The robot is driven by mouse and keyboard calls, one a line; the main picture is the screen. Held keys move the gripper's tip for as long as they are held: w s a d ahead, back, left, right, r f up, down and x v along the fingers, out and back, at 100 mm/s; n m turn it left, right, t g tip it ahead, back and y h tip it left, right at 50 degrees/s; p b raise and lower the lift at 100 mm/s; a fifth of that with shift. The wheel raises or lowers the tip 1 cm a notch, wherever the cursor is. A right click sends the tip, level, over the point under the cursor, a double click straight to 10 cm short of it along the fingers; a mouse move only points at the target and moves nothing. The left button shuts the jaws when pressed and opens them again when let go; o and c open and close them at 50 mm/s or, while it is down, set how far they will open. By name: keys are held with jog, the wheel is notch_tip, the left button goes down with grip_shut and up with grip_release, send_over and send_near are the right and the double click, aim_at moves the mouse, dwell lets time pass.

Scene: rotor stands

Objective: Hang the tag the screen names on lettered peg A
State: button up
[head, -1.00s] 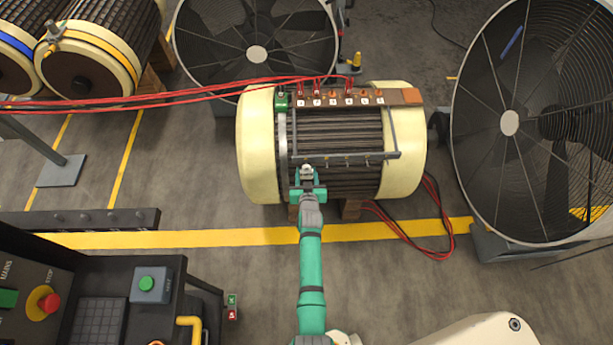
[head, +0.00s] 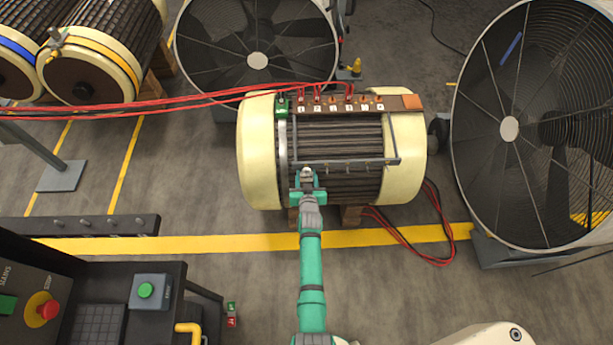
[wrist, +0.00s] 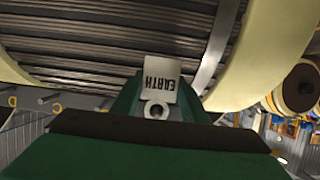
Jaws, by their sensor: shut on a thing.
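My gripper (head: 308,181) is shut on a pale tag (wrist: 161,78) at the front left of the cream-ended rotor (head: 262,150). In the wrist view the tag reads EARTH, upside down, with a round eyelet (wrist: 156,110) at its lower end between the jaws. In the head view the tag is a small pale patch (head: 307,170). A grey rail (head: 390,161) with several small pegs runs across the rotor's front, just beyond and right of my gripper. I cannot read peg letters there. A letter D (wrist: 12,101) shows at the wrist view's left edge. No readable screen is visible.
Large caged fans stand behind (head: 257,62) and at right (head: 509,129). Red cables (head: 200,98) cross to the rotor's terminal strip (head: 395,102). A dark pegged bar (head: 150,226) and a control console (head: 120,268) lie at left.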

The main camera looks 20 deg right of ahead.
jog(key=shift+f, duration=0.2)
dwell(0.6)
jog(key=o, duration=0.9)
jog(key=shift+c, duration=0.2)
jog(key=shift+a, duration=0.1)
jog(key=shift+s, duration=0.1)
jog(key=s+a, duration=0.2)
jog(key=s, duration=0.7)
jog(key=shift+s+a, duration=0.25)
jog(key=shift+a, duration=0.05)
dwell(0.4)
dwell(0.5)
